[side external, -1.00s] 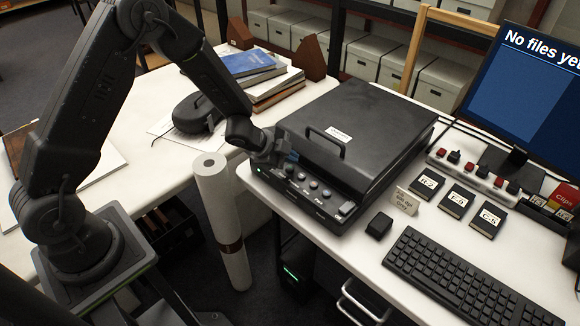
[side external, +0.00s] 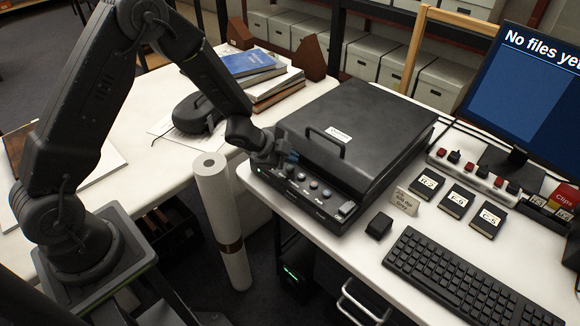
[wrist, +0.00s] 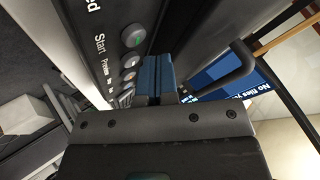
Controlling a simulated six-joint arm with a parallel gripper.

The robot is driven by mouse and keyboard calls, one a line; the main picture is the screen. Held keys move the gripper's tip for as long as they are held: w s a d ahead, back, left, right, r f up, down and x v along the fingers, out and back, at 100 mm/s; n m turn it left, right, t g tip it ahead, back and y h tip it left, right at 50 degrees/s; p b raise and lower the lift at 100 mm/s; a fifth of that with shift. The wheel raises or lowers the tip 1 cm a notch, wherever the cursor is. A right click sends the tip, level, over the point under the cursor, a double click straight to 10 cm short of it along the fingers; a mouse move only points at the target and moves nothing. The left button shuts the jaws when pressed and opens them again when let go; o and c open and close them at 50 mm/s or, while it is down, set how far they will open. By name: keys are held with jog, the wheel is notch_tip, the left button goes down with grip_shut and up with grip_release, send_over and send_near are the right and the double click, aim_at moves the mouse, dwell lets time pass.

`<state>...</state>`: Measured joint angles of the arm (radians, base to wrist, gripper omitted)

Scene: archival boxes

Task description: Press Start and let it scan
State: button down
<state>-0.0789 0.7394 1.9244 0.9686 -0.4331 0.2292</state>
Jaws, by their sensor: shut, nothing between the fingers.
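The black flatbed scanner (side external: 372,128) sits on the white desk with its lid down and a handle on the lid. A row of round buttons runs along its front panel. My gripper (side external: 291,157) is at the left end of the panel in the side view. In the wrist view its blue fingers (wrist: 157,78) are shut together and empty, close to the button row. I cannot tell whether they touch the panel.
The monitor (side external: 530,95) shows text beginning "No files". A small card (side external: 405,201), a black block (side external: 379,225), labelled black cases (side external: 454,200) and a keyboard (side external: 470,280) lie right of the scanner. A paper roll (side external: 222,220) stands at the desk's left edge.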

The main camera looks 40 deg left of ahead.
aim_at(290, 169)
jog(key=shift+f, duration=0.1)
jog(key=shift+f, duration=0.3)
jog(key=shift+f, duration=0.55)
dwell(0.8)
jog(key=shift+r, duration=0.95)
jog(key=shift+r, duration=2.5)
